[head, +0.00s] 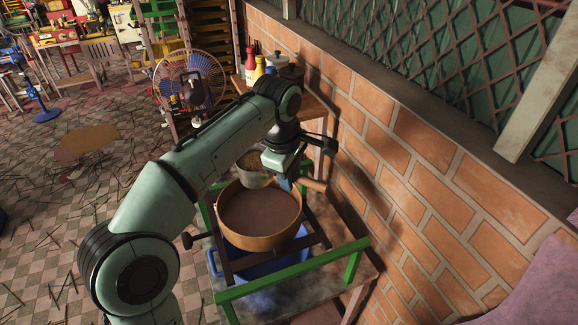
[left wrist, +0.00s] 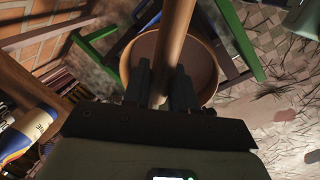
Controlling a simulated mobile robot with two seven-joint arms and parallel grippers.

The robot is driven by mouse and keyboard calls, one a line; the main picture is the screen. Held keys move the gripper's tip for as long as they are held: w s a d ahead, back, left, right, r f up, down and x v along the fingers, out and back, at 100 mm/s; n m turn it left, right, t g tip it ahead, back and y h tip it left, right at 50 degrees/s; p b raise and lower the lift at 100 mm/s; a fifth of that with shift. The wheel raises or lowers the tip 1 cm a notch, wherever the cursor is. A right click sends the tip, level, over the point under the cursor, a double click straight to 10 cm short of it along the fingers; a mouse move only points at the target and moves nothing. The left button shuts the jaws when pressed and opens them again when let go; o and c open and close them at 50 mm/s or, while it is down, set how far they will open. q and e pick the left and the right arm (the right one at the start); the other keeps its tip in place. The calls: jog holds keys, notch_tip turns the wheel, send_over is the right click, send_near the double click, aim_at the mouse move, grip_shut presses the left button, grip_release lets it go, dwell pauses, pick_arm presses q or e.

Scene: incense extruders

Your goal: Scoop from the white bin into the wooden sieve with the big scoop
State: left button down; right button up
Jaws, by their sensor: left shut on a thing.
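My left gripper (head: 288,178) is shut on the wooden handle (head: 314,185) of the big scoop. In the left wrist view this handle (left wrist: 174,40) runs between the two fingers (left wrist: 162,82). A grey metal bowl, which looks like the scoop's (head: 254,177), shows left of the gripper, partly hidden by my arm, with brownish stuff in it. The round wooden sieve (head: 258,241) stands just below and in front of the gripper; a brown surface shows inside. The sieve also shows behind the handle in the left wrist view (left wrist: 207,70). I cannot make out the white bin. My right gripper is not in view.
The sieve rests on a green-railed stand (head: 290,278) above a blue basin (head: 262,267). A brick wall (head: 420,165) closes off the right side. Behind stand a fan (head: 190,80) and a wooden table with bottles (head: 259,68). Open tiled floor lies left.

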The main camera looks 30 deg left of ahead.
pick_arm(q)
jog(key=shift+s+a+f+t+h, duration=0.1)
jog(key=shift+s+f+t+h, duration=0.35)
jog(key=shift+t, duration=0.45)
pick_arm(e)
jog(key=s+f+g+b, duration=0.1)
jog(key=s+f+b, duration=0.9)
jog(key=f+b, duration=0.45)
pick_arm(q)
jog(key=shift+s+a+r+n+t+y+b, duration=0.1)
jog(key=shift+s+a+n+t+y+b, duration=0.25)
jog(key=shift+n+t+b, duration=1.55)
jog(key=shift+s+a+r+n+t+y+b, duration=0.15)
jog(key=shift+a+n+t+b, duration=0.35)
jog(key=shift+n+t+b, duration=1.4)
jog(key=shift+s+a+r+n+t+y+b, duration=0.2)
jog(key=shift+a+n+t+b, duration=0.55)
jog(key=shift+t+b, duration=2)
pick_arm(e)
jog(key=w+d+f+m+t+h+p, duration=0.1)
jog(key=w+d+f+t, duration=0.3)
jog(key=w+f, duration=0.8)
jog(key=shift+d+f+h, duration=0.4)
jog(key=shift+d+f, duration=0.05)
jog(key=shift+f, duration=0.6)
